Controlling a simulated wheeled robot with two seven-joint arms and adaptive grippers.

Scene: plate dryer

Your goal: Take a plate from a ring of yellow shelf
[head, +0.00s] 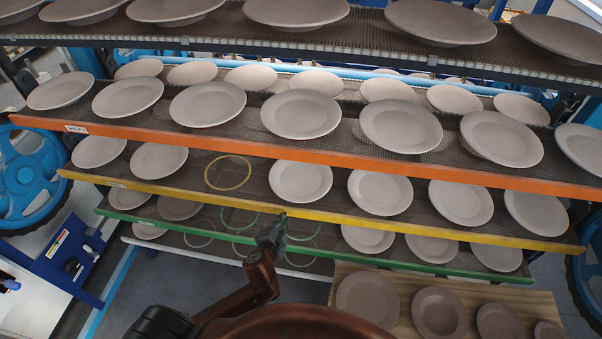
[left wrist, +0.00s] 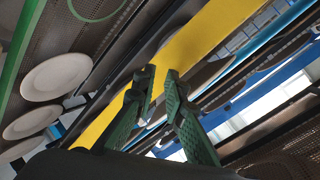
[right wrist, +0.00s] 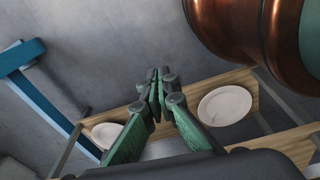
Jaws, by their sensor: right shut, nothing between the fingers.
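The yellow shelf (head: 300,214) holds a row of pale round plates. A plate (head: 300,181) lies just right of an empty yellow ring (head: 228,173); another plate (head: 158,160) lies left of that ring. My left gripper (head: 271,230) is in front of the shelves, at the height of the yellow shelf's front edge in the picture. In the left wrist view, its fingers (left wrist: 160,72) stand apart with the yellow edge (left wrist: 190,50) behind the gap and no plate between them.
An orange shelf (head: 300,151) with plates is above, and a green-edged shelf (head: 300,247) with plates and empty rings is below. A wooden table (head: 520,302) with several darker plates stands at the lower right. Blue wheels (head: 30,185) flank the rack.

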